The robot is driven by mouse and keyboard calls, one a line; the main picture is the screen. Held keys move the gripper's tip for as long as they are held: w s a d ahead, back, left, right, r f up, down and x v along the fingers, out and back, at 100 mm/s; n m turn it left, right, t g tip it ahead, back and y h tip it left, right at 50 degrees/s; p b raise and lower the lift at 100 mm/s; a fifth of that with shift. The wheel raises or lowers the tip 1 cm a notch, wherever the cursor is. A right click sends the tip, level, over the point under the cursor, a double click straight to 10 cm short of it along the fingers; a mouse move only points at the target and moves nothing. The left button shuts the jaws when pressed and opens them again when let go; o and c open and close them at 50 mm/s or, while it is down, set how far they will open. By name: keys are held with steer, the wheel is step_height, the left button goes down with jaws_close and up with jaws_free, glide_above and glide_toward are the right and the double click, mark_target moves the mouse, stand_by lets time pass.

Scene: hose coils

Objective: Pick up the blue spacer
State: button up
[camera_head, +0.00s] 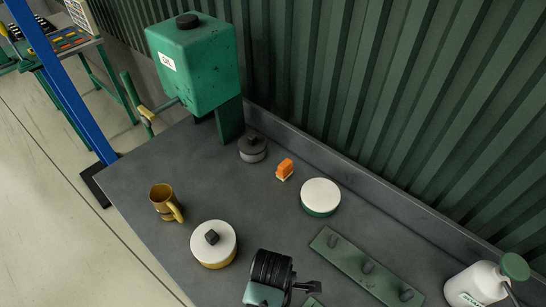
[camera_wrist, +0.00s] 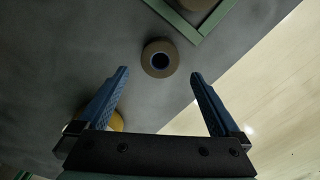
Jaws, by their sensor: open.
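In the wrist view my gripper (camera_wrist: 159,74) is open, its two blue fingers wide apart with nothing between the tips. Just beyond the fingertips, nearly centred, a round tan-grey piece (camera_wrist: 148,64) lies on the grey table. Its middle is a dark blue disc (camera_wrist: 160,61), the only blue I see there besides my fingers. I cannot tell whether this disc is the blue spacer or an opening. No gap in height between fingers and piece can be judged. In the head view I make out no blue spacer on the table.
A green frame (camera_wrist: 191,32) borders the piece at the upper right. A yellow object (camera_wrist: 117,122) is partly behind the left finger. The head view shows a mug (camera_head: 161,199), white-topped discs (camera_head: 320,194) (camera_head: 226,239), an orange block (camera_head: 284,169), a pegged green rack (camera_head: 345,257) and a bottle (camera_head: 474,287).

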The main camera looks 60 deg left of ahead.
steer(key=shift+f, duration=4.1)
steer(key=c, duration=1.4)
steer(key=shift+r, duration=0.1)
steer(key=shift+c, duration=0.2)
